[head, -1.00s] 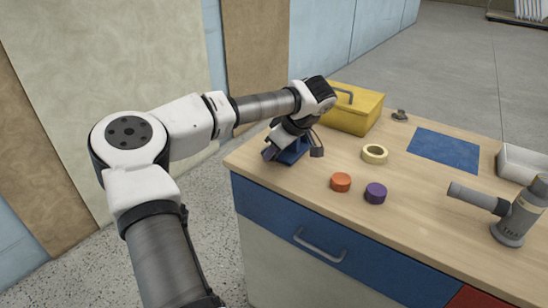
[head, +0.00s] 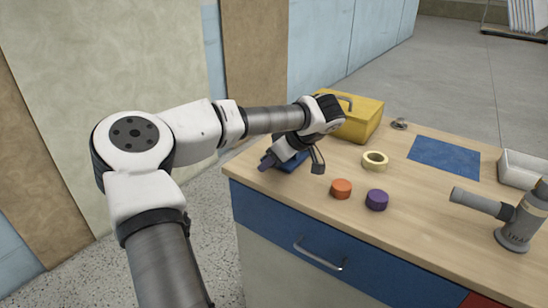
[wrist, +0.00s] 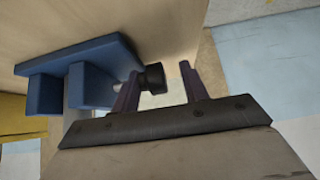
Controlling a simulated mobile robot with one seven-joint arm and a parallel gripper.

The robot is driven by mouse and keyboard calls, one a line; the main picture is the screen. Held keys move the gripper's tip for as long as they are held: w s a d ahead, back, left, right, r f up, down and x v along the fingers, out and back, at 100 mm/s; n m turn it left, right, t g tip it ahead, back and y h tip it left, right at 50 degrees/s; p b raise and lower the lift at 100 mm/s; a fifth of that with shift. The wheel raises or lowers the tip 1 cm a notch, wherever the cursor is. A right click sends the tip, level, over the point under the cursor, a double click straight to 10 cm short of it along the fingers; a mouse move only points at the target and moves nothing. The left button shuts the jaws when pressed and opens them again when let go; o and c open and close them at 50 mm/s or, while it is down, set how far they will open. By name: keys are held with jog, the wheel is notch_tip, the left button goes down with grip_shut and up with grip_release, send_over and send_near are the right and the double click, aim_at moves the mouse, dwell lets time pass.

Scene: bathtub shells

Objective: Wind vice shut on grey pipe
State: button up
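The blue vice (head: 292,160) sits at the left end of the bench, mostly hidden behind my gripper in the head view. In the wrist view the vice (wrist: 95,62) shows two blue jaws with a gap between them. A greyish piece (wrist: 73,90) shows in that gap; I cannot tell for sure that it is the grey pipe. A dark knob (wrist: 153,78) sticks out from the vice's side. My gripper (wrist: 160,90) has its fingers apart, with the knob between or just beyond their tips. Clear space shows between the knob and the right finger.
A yellow toolbox (head: 362,118) stands behind my gripper. A cream tape ring (head: 375,160), orange puck (head: 341,188) and purple puck (head: 377,199) lie to the right. A blue mat (head: 444,157), white tray (head: 522,170) and grey tool (head: 515,225) are farther right.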

jog(key=shift+w+r, duration=0.15)
jog(key=shift+d+r, duration=0.4)
jog(key=b+v, duration=0.1)
jog(key=v, duration=1.1)
jog(key=shift+s+r, duration=0.3)
jog(key=shift+s, duration=0.1)
jog(key=shift+d, duration=0.1)
